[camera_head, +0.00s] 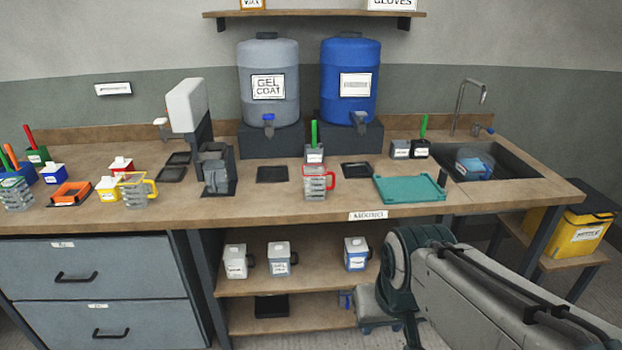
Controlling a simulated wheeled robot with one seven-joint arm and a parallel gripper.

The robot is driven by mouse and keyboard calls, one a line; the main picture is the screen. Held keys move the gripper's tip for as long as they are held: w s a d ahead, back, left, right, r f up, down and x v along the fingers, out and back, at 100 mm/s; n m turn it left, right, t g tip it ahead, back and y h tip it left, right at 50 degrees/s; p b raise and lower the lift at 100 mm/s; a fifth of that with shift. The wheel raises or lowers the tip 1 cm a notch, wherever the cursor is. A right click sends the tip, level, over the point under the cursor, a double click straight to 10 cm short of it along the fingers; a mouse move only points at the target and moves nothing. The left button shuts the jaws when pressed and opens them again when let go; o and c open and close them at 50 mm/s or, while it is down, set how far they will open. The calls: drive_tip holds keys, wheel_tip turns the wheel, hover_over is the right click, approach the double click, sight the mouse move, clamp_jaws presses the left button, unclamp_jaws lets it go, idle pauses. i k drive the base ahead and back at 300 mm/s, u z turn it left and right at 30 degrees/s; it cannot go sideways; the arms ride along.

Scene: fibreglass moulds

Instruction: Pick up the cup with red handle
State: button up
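The cup with the red handle (314,184) stands upright on the workbench, near its front edge and in front of the two large dispensers. It is clear with dark markings, and its red handle is on the right side. Nothing touches it from my side. My arm shows at the lower right, in front of the bench and below the bench top. My gripper cannot be made out in the view, so its fingers are hidden or out of frame.
A similar cup with a yellow handle (137,190) stands further left. A teal tray (410,188) lies right of the red-handled cup, and a small box with a green-handled tool (315,153) is behind it. The sink (508,160) is at the right. Lidded mugs (282,258) stand on the shelf below.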

sight(319, 183)
drive_tip(key=k, duration=0.65)
drive_tip(key=z, duration=0.6)
drive_tip(key=i, duration=0.75)
drive_tip(key=z, duration=0.7)
drive_tip(key=i, duration=0.8)
drive_tip(key=u, duration=0.75)
drive_tip(key=i, duration=0.8)
drive_tip(key=u, duration=0.7)
